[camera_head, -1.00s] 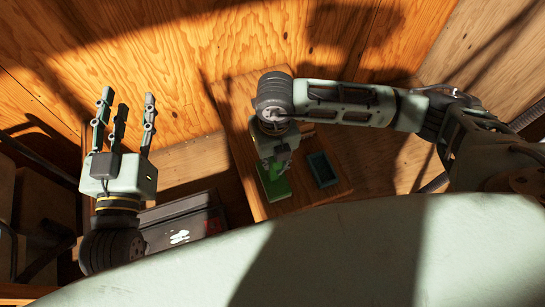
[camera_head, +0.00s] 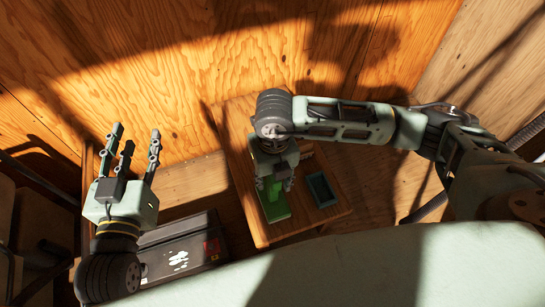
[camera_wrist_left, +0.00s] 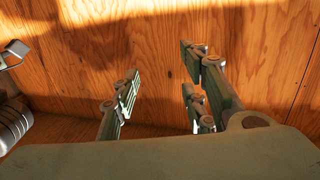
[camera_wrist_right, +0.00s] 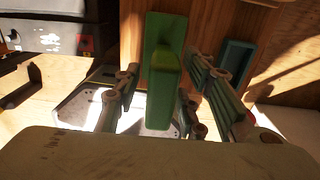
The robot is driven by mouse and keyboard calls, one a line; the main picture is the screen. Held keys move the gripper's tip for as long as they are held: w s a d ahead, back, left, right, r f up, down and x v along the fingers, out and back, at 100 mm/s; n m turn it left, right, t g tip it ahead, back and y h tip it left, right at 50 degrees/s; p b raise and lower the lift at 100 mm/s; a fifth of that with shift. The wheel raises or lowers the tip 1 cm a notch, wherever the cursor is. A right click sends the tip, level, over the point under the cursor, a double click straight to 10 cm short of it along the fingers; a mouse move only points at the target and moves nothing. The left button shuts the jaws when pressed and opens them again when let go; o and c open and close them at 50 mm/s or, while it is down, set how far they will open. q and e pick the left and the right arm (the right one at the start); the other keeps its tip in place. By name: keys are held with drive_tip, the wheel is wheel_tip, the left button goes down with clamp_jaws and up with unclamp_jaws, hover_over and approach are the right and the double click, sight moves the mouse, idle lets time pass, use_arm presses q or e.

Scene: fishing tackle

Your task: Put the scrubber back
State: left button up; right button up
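A green scrubber (camera_head: 275,206) lies on the small wooden table in the head view. It has a flat base and a raised upright part, which may be its handle. My right gripper (camera_head: 274,183) is above it, pointing down. In the right wrist view the raised green part (camera_wrist_right: 163,92) stands between the fingers of my right gripper (camera_wrist_right: 166,85), with narrow gaps on both sides, so the fingers look open around it. My left gripper (camera_head: 136,140) is open and empty at the left, fingers pointing up; it also shows in the left wrist view (camera_wrist_left: 160,85).
A blue-teal tray (camera_head: 321,189) sits just right of the scrubber on the wooden table (camera_head: 240,130). A dark case with a red label (camera_head: 180,258) lies lower left of the table. Wooden walls stand behind.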

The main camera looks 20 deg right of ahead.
wheel_tip(320, 180, up, 6)
drive_tip(key=shift+d+f+p, duration=0.1)
drive_tip(key=shift+p, duration=0.65)
use_arm(q)
drive_tip(key=s+a+f+g+y, duration=0.1)
drive_tip(key=s+a+f+g, duration=0.1)
drive_tip(key=f, duration=0.4)
drive_tip(key=s+a+f+g+y+p, duration=0.1)
drive_tip(key=s+f+g, duration=0.4)
drive_tip(key=f, duration=0.1)
drive_tip(key=shift+s+a+f+g, duration=0.15)
drive_tip(key=shift+a+f+g, duration=0.05)
drive_tip(key=shift+a+g, duration=0.2)
use_arm(e)
wheel_tip(320, 180, up, 5)
drive_tip(key=shift+f, duration=0.2)
use_arm(q)
drive_tip(key=shift+d, duration=0.1)
